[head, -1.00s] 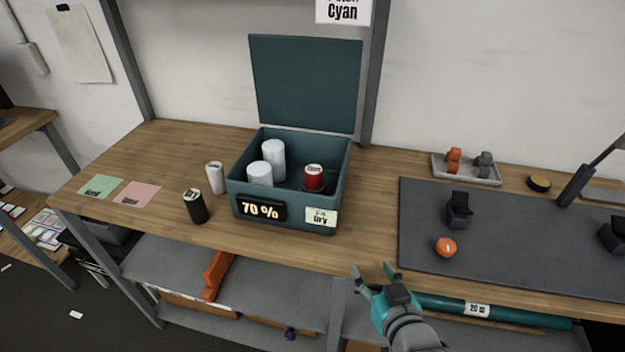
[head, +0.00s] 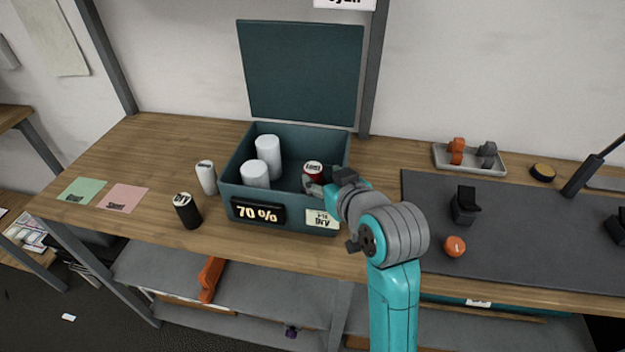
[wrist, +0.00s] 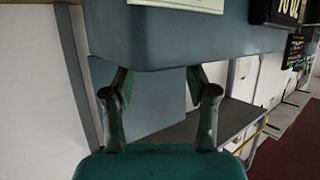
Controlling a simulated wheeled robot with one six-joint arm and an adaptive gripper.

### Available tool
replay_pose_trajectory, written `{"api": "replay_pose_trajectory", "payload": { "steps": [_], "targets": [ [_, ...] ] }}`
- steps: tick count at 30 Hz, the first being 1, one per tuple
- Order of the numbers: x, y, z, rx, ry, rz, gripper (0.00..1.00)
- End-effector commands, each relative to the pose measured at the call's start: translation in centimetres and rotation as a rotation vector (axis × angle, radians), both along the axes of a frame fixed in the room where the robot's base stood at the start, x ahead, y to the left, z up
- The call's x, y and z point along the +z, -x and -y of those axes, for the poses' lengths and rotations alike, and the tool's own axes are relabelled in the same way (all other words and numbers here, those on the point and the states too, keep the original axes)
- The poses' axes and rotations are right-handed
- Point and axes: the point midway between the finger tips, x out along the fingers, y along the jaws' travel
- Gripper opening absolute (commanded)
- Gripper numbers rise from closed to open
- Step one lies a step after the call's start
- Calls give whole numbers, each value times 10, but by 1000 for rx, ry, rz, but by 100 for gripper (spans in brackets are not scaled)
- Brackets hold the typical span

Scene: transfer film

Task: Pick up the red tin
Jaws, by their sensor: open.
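The red tin (head: 313,170) with a white top stands upright inside the open teal box (head: 230,190), at its right side. My gripper (head: 318,188) is in front of the tin, over the box's front right, and overlaps the tin's lower part. I cannot tell from the head view whether it touches the tin. In the wrist view my gripper (wrist: 160,80) has its two fingers spread, with no object visibly held between them. The box's front wall (wrist: 190,40) fills the top of that view. The red tin does not show there.
Two white tins (head: 268,157) stand in the box's left half, and the raised lid (head: 300,72) is behind. A white tin (head: 206,178) and a black tin (head: 188,211) stand left of the box. A dark mat (head: 430,230) lies to the right, with an orange ball (head: 454,246).

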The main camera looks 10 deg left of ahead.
Motion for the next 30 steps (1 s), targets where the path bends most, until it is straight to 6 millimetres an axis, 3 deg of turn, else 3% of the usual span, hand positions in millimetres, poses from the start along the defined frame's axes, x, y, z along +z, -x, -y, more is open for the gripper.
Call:
{"api": "replay_pose_trajectory", "payload": {
  "steps": [5,15,25,26,30],
  "targets": [
    [-4,-8,-5,0,1,-1,57],
    [-18,-43,-25,0,0,0,57],
    [-21,-49,-28,0,-1,1,57],
    [-21,-49,-28,0,-1,1,52],
    [-21,-49,-27,0,0,0,18]
  ]
}}
